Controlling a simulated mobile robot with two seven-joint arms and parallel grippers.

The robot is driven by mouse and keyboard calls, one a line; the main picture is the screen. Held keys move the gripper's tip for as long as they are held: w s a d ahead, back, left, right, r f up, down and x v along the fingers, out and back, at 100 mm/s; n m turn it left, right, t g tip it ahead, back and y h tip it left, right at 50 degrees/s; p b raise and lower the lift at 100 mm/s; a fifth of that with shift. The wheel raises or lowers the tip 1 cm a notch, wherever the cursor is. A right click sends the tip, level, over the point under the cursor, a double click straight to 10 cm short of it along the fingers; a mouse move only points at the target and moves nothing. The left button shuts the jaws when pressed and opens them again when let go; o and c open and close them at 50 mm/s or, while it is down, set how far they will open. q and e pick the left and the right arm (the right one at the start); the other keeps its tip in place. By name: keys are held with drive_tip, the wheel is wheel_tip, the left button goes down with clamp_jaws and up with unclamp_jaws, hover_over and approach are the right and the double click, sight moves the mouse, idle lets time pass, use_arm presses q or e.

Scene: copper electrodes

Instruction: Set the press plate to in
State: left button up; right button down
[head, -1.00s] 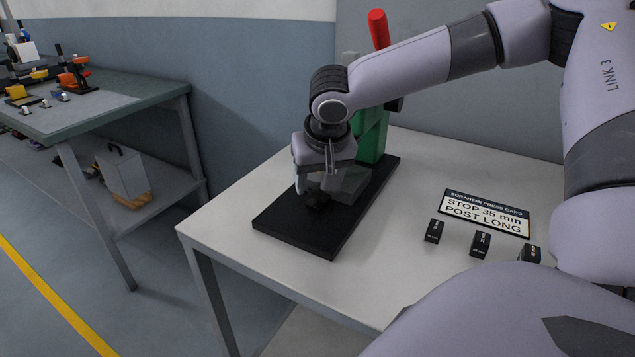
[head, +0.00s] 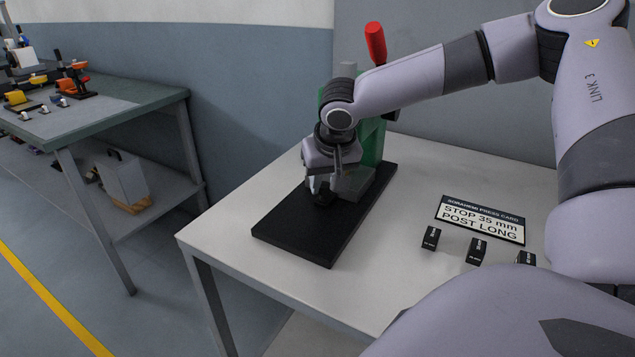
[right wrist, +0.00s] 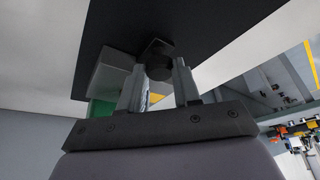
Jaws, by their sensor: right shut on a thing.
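The press has a green body (head: 371,140), a red lever handle (head: 375,42) and a black base (head: 310,238) on the white table. The grey press plate (head: 354,183) lies low on the base, in front of the green body, partly hidden by my gripper. A black knob (head: 324,198) is at its near side. My right gripper (head: 323,188) is shut on this knob. In the right wrist view the knob (right wrist: 157,60) sits between the fingertips, with the grey plate (right wrist: 112,74) beside it. My left gripper is not in view.
A card (head: 481,218) reading "STOP 35 mm POST LONG" lies on the table's right, with three small black blocks, one of them at the left (head: 431,238). The table (head: 385,270) is clear between base and blocks. Another bench (head: 105,110) stands at the left.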

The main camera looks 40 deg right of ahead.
drive_tip(key=shift+w+d+r, duration=0.15)
drive_tip(key=shift+w+d, duration=0.05)
drive_tip(key=shift+d, duration=0.35)
drive_tip(key=c, duration=0.8)
unclamp_jaws()
drive_tip(key=v, duration=0.7)
drive_tip(key=shift+s+p, duration=0.1)
drive_tip(key=shift+p, duration=0.2)
